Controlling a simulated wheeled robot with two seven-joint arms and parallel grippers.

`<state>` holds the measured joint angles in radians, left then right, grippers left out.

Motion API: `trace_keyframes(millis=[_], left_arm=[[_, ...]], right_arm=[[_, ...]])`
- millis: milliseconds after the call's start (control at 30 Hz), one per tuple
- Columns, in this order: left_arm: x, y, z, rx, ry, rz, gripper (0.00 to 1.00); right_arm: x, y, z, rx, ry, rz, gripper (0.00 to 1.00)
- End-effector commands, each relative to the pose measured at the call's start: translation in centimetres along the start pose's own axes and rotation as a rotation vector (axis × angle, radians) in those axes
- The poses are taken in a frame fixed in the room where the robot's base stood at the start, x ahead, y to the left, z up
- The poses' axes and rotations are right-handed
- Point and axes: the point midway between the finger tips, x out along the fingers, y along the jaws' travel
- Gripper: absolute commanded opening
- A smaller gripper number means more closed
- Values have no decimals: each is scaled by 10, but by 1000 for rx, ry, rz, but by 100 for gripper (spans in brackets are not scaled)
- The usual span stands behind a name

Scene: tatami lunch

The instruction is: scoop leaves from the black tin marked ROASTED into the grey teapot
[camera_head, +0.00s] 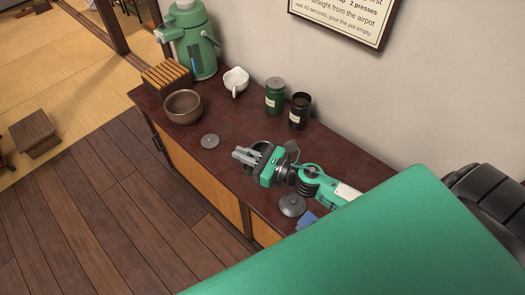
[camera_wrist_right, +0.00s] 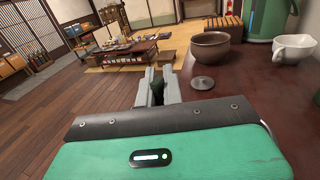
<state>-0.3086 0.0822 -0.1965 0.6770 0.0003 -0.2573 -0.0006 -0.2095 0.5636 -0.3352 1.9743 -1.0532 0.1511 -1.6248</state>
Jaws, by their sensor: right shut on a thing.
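The black tin (camera_head: 299,113) stands upright by the wall with a pale label too small to read; its top looks open and dark. My right gripper (camera_head: 244,156) is above the counter's front part, left of that grey thing and apart from the tin. In the right wrist view its fingers (camera_wrist_right: 157,88) are shut on a small dark green thing (camera_wrist_right: 158,92), mostly hidden between them. My left gripper is not in view.
A green tin (camera_head: 275,96) stands left of the black one. A white spouted cup (camera_head: 236,81), brown bowl (camera_head: 183,107), slatted wooden box (camera_head: 166,76) and green airpot (camera_head: 193,42) stand farther left. A grey disc (camera_head: 210,141) lies near the front edge. A blue cloth (camera_head: 307,219) lies right.

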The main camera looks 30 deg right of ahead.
Motion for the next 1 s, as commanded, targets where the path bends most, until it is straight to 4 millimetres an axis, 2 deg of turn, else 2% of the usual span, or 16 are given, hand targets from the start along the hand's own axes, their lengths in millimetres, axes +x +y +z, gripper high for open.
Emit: trace_keyframes(millis=[200, 567, 1000], left_arm=[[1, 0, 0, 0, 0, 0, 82], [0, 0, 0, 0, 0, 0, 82], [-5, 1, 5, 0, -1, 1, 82]], right_arm=[[0, -1, -6, -1, 0, 27, 0], [0, -4, -5, 11, 1, 30, 0], [-1, -34, 2, 191, -8, 32, 0]])
